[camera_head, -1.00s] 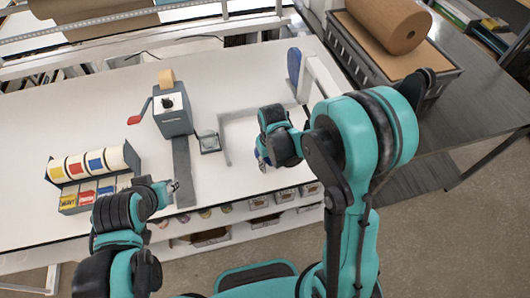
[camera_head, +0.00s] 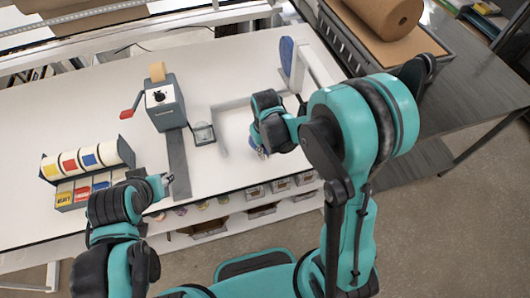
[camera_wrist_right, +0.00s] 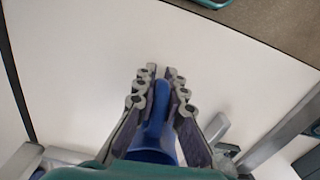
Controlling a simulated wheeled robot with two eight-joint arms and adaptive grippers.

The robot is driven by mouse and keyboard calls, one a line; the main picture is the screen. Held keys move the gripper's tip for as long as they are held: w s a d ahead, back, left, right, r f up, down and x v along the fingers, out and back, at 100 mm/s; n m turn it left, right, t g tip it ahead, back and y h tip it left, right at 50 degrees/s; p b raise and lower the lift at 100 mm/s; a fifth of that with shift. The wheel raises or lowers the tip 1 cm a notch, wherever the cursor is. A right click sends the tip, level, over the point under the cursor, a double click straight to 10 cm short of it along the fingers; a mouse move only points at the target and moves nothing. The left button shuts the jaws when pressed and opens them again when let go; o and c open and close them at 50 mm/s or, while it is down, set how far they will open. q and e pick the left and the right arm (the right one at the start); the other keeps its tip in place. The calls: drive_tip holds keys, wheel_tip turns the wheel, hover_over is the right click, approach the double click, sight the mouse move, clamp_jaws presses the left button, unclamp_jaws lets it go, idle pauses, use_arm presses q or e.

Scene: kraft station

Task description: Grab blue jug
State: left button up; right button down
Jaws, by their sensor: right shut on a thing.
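The blue jug (camera_wrist_right: 158,130) shows in the right wrist view between the two fingers of my right gripper (camera_wrist_right: 158,80). The fingers lie on both sides of it, and its lower part is hidden by my gripper's body. In the head view my right gripper (camera_head: 260,150) is over the front part of the white table, and only a small bit of blue shows at its fingertips. My left gripper (camera_head: 168,181) is near the table's front edge, apart from the jug; its fingers are too small to read.
The white table (camera_head: 100,90) holds a grey machine with a red handle (camera_head: 165,103), a dark strip, a small clear-topped block (camera_head: 203,133) and a rack of coloured labels (camera_head: 85,160). A blue disc (camera_head: 286,55) stands by a white frame at the back right.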

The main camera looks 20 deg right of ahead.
drive_tip(key=shift+r, duration=0.55)
drive_tip(key=shift+s+d+r+p, duration=0.1)
drive_tip(key=shift+r+p, duration=0.2)
drive_tip(key=shift+r, duration=0.65)
drive_tip(key=s+d+r+p, duration=0.1)
drive_tip(key=s+d+r, duration=0.5)
drive_tip(key=s+d, duration=0.1)
drive_tip(key=shift+d+r+p, duration=0.3)
drive_tip(key=shift+d, duration=0.55)
drive_tip(key=shift+s, duration=0.15)
drive_tip(key=shift+f, duration=0.1)
